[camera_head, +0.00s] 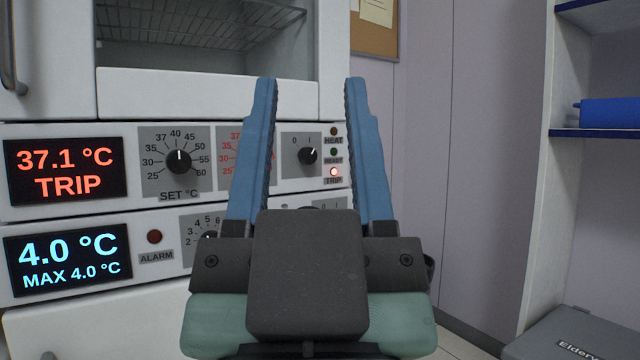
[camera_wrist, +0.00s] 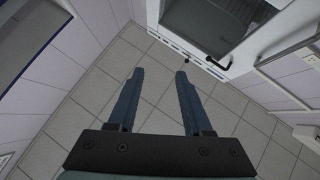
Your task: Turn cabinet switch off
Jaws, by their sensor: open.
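The cabinet switch (camera_head: 308,155) is a black rotary knob on a grey plate marked 0 and I, on the upper control panel. Its pointer is turned up and to the right, toward the I. My gripper (camera_head: 311,85) is open and empty, with its two blue fingers apart. In the head view the switch shows between the fingers, behind them. In the wrist view the gripper (camera_wrist: 154,72) points toward the tiled floor with nothing between its fingers. A second 0/I switch on the lower panel is mostly hidden behind my gripper.
The upper display (camera_head: 66,172) reads 37.1 °C TRIP, and the red TRIP lamp (camera_head: 334,172) is lit. The temperature dial (camera_head: 178,161) is left of the switch. The lower display (camera_head: 68,262) reads 4.0 °C. A shelf with a blue box (camera_head: 610,112) stands at the right.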

